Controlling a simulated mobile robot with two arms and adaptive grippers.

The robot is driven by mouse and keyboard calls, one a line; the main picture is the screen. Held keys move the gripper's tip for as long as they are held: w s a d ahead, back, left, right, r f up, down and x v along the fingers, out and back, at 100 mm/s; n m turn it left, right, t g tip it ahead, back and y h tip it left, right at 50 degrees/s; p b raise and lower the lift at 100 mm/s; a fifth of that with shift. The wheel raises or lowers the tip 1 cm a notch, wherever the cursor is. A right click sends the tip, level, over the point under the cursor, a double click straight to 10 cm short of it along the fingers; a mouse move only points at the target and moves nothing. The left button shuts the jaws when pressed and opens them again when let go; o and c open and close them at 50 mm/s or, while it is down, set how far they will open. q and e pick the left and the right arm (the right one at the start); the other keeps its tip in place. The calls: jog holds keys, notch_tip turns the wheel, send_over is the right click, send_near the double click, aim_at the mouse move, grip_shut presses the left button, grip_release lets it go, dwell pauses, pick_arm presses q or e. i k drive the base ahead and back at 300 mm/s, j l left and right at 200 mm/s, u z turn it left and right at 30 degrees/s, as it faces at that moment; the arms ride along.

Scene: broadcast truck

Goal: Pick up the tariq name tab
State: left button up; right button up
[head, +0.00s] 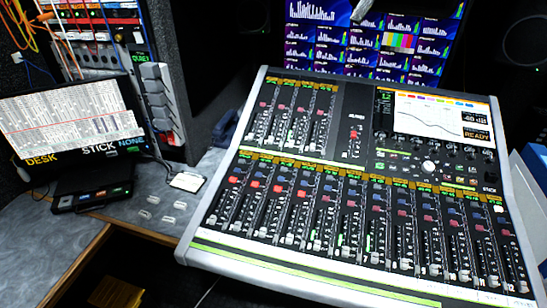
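Several small pale tabs lie flat on the grey desk left of the mixing console. One is at the back left (153,200), one at the back right (180,205), one at the front left (145,214) and one at the front right (168,219). They lie apart from each other. Any lettering on them is too small to read, so I cannot tell which is the tariq name tab. Neither of my grippers shows in the head view.
A large mixing console (300,262) fills the middle and right. A laptop-like screen (75,125) stands on the desk (120,225) at left, with a black device (92,197) before it. A pale card-like object (187,181) lies behind the tabs. The desk's wooden edge borders a dark opening.

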aim_at(142, 214)
jog(key=i+j+u, duration=0.15)
jog(key=j, duration=0.2)
jog(key=i+j+u, duration=0.2)
jog(key=j, duration=0.2)
jog(key=i+j+u, duration=0.15)
jog(key=j, duration=0.15)
